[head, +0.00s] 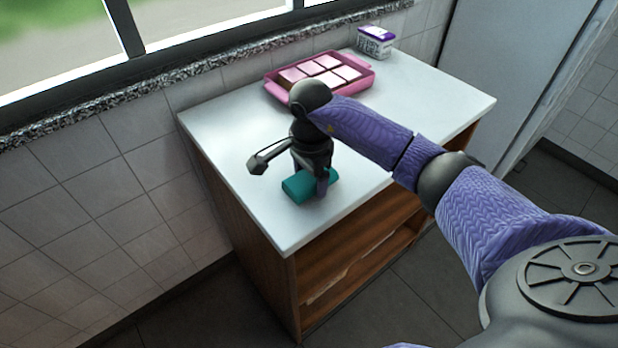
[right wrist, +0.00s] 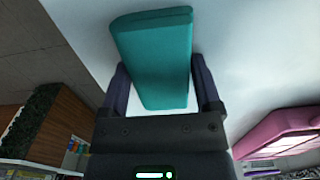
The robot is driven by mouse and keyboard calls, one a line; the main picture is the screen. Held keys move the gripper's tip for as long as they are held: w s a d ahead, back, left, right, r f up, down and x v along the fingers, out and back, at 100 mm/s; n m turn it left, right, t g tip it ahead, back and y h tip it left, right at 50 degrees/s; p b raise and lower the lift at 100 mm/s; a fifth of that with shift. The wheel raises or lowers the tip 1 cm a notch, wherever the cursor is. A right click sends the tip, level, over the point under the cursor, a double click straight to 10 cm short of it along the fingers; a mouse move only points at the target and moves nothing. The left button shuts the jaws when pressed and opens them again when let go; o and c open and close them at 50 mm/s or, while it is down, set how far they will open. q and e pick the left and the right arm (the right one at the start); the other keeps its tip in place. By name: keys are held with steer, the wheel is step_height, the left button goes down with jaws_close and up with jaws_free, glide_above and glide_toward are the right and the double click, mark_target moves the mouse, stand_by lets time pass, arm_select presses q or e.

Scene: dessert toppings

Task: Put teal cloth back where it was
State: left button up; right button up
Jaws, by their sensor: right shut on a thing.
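The teal cloth (head: 299,187) is a folded block at the near left part of the white counter top. My right gripper (head: 322,186) points down at it and is shut on it. In the right wrist view the cloth (right wrist: 152,58) lies between the two dark fingers (right wrist: 158,88), extending beyond them. In the head view the fingers hide part of the cloth. I cannot tell whether the cloth rests on the counter or is slightly above it. My left gripper is not in view.
The white counter top (head: 232,125) is clear around the cloth. A pink tray (head: 274,95) with several squares stands at the back, with a purple and white box (head: 376,42) behind it. A tiled wall and window ledge run along the left. Wooden shelves (head: 360,250) are below.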

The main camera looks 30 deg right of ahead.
mark_target(310, 176)
steer(key=o, duration=1)
steer(key=shift+r, duration=0.3)
arm_select(q)
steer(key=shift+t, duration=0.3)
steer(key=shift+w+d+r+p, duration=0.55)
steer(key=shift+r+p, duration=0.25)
steer(key=shift+p, duration=0.05)
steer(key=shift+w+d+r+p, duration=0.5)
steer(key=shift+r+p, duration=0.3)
arm_select(e)
step_height(310, 176, up, 12)
steer(key=shift+f, duration=0.2)
